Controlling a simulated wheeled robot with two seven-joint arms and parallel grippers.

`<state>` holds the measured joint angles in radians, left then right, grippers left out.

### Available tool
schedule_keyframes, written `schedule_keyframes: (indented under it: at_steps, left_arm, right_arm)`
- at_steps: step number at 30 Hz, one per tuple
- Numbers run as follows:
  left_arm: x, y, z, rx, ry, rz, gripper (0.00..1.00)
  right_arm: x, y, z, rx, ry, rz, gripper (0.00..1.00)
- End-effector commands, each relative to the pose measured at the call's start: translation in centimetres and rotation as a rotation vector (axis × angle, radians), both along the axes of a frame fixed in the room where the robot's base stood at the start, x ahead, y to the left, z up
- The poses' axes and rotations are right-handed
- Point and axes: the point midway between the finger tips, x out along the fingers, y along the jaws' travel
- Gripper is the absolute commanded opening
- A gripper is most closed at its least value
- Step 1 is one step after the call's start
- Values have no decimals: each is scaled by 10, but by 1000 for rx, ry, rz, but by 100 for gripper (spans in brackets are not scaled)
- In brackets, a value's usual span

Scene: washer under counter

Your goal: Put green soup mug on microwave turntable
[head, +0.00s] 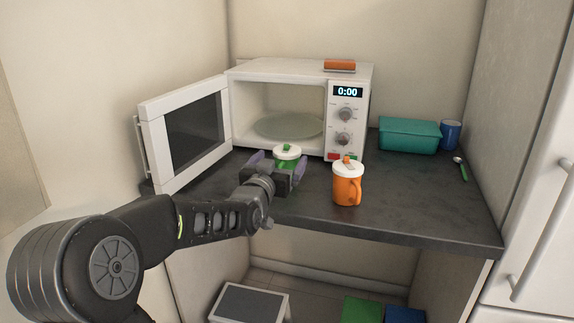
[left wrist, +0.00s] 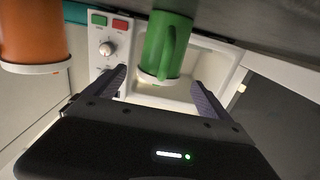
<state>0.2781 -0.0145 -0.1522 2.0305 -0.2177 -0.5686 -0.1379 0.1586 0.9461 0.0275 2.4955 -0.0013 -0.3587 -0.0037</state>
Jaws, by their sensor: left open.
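The green soup mug (head: 288,163) stands upright on the dark counter in front of the microwave, with a white lid and a green knob. It also shows upside down in the left wrist view (left wrist: 168,42), its handle towards the camera. My left gripper (head: 278,166) is open, with one purple-grey finger on each side of the mug. In the left wrist view, the fingers (left wrist: 160,88) are apart with the mug just ahead between them; I cannot tell whether they touch it. The microwave (head: 350,82) has its door open, and the glass turntable (head: 285,125) inside is empty. My right gripper is not in view.
An orange lidded mug (head: 347,188) stands to the right of the green mug. The open microwave door (head: 188,133) stands at the left. A teal container (head: 408,136), a blue cup (head: 451,135) and a spoon (head: 459,168) lie at the right. The counter's front right is clear.

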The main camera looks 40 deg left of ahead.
Motion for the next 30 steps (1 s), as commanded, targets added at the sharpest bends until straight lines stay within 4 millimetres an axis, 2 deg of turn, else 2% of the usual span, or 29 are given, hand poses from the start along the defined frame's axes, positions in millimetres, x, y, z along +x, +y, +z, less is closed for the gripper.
schedule_keyframes:
  at_steps: [10,18,21,30]
  left_arm:
    - [5,2,0,0,0,0,93]
    - [41,12,1,-1,1,1,93]
    - [48,15,1,-1,1,0,93]
    - [50,15,0,-1,0,0,93]
  right_arm:
    - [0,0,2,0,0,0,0]
    - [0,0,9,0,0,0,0]
    - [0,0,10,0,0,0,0]
    - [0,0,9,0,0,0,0]
